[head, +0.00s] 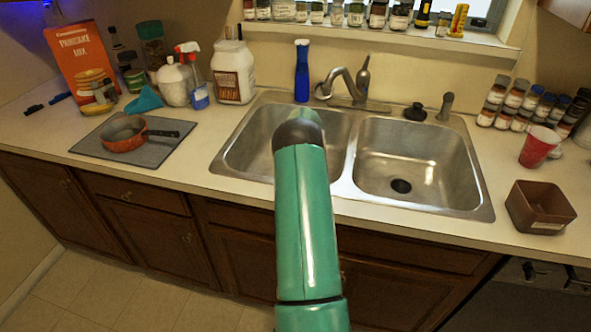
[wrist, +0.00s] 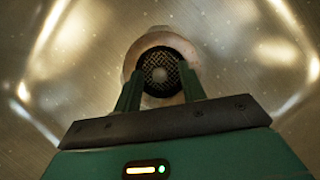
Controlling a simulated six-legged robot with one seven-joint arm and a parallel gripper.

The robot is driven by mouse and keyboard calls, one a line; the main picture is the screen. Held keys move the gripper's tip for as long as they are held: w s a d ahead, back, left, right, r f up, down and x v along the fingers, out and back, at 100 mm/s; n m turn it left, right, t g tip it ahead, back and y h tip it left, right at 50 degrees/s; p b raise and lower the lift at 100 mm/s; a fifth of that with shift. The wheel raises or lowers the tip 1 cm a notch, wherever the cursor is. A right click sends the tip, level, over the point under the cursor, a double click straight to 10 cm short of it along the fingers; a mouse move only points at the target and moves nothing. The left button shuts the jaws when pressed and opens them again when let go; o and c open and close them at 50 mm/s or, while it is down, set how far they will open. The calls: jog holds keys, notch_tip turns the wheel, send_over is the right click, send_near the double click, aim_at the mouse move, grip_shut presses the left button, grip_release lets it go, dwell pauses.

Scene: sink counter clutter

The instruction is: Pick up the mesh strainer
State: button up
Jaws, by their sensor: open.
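The mesh strainer (wrist: 161,47) shows in the wrist view as a round dark mesh with a pale metal rim, down in a steel sink basin. My gripper (wrist: 158,82) is open, its two green fingers pointing at the strainer and overlapping its lower part in the picture. I cannot tell whether the fingers touch it. In the head view my green arm reaches over the left basin (head: 257,125); the gripper and the strainer are hidden behind the arm there.
The right basin (head: 430,160) looks empty, with a dark drain. The faucet (head: 350,88) and a blue bottle (head: 302,72) stand behind the sink. A copper pan (head: 124,134) sits on a grey mat at left. A red cup (head: 538,147) and brown box (head: 540,208) stand at right.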

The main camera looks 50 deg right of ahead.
grip_shut()
